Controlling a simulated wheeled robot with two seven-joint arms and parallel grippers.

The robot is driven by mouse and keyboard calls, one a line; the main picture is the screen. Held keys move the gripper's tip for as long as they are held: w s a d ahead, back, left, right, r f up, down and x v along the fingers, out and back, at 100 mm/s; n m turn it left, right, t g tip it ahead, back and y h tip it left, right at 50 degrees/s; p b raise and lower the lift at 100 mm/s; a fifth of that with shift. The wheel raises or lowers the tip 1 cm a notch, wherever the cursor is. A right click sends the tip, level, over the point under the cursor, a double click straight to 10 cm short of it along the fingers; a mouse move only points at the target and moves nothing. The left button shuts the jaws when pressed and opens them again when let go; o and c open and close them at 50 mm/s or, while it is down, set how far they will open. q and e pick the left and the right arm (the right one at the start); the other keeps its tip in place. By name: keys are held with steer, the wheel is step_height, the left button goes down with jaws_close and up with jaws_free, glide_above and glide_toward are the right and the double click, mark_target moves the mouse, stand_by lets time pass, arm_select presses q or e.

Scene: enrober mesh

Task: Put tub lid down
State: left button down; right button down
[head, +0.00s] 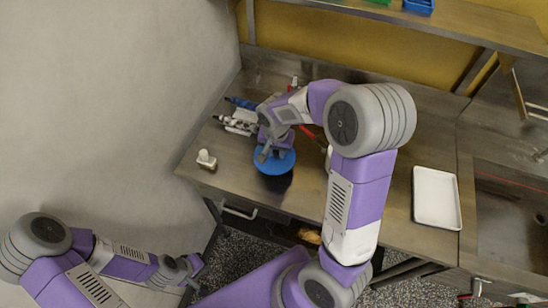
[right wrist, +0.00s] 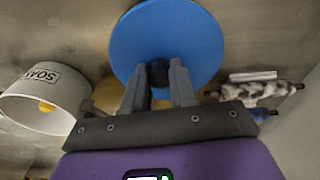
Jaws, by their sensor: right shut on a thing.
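The round blue tub lid (head: 272,165) is at my right gripper (head: 268,152), over the left part of the steel counter near its front edge. In the right wrist view the blue lid (right wrist: 195,40) lies flat across the fingertips, and my right gripper (right wrist: 158,75) is shut on its dark central knob. I cannot tell whether the lid touches the counter. An open white tub (right wrist: 38,103) marked SOAK, with something yellow inside, stands to the left in the right wrist view. My left gripper (head: 191,268) hangs low at the left, away from the counter; its jaws are too small to read.
A small white object (head: 206,159) stands left of the lid on the counter (head: 230,178). White and blue-handled items (head: 240,120) lie behind it. A white tray (head: 436,198) lies at the right beside the sink (head: 510,220). My right arm hides the counter's middle.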

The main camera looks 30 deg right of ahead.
mark_target(276, 159)
step_height(276, 159, down, 5)
steer(key=shift+r+b, duration=0.1)
steer(key=shift+b, duration=0.25)
steer(key=shift+w, duration=0.1)
steer(key=shift+f, duration=0.2)
steer(key=c, duration=0.9)
jaws_free()
